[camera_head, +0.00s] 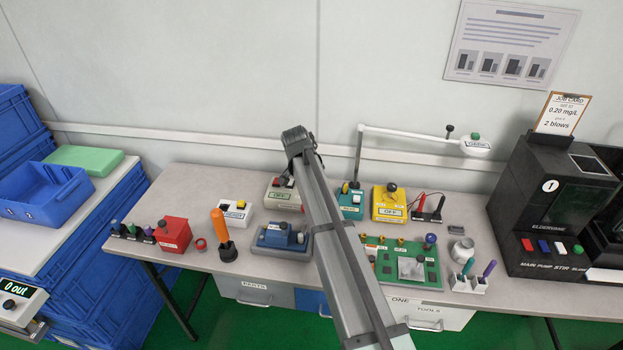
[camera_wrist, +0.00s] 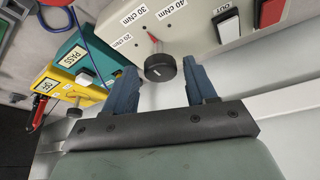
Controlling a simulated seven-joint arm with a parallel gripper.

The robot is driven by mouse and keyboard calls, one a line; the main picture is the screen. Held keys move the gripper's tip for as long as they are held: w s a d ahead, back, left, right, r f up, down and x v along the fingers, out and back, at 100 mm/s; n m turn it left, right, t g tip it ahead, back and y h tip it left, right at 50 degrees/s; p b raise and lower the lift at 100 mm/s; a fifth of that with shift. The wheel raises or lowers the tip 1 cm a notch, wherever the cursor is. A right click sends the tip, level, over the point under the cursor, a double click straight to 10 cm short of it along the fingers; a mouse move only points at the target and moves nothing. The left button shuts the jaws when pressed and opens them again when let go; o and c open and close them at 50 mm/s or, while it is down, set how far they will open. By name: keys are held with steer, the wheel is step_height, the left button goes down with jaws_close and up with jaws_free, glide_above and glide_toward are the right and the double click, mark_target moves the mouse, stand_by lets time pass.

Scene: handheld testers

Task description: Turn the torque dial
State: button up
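The torque dial (camera_wrist: 160,68) is a round black knob with a short white mark, on a pale box (camera_wrist: 215,32) in the wrist view. Labels reading 20, 30 and 40 cNm stand around it, and a small red pointer shows beyond it. My gripper (camera_wrist: 161,76) is open, its two blue fingers on either side of the dial in the picture, with visible gaps. I cannot tell whether the fingertips are level with the dial in depth. In the head view my arm covers part of the pale box (camera_head: 285,196); the dial is not discernible there.
A red button and a pale button sit on the same box. In the head view a blue tester (camera_head: 283,240) and green board (camera_head: 420,262) lie nearer the front.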

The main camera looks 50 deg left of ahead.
steer(key=shift+o, duration=0.6)
steer(key=v, duration=1.3)
steer(key=shift+s+r, duration=0.2)
steer(key=shift+r, duration=0.15)
steer(key=shift+d, duration=0.15)
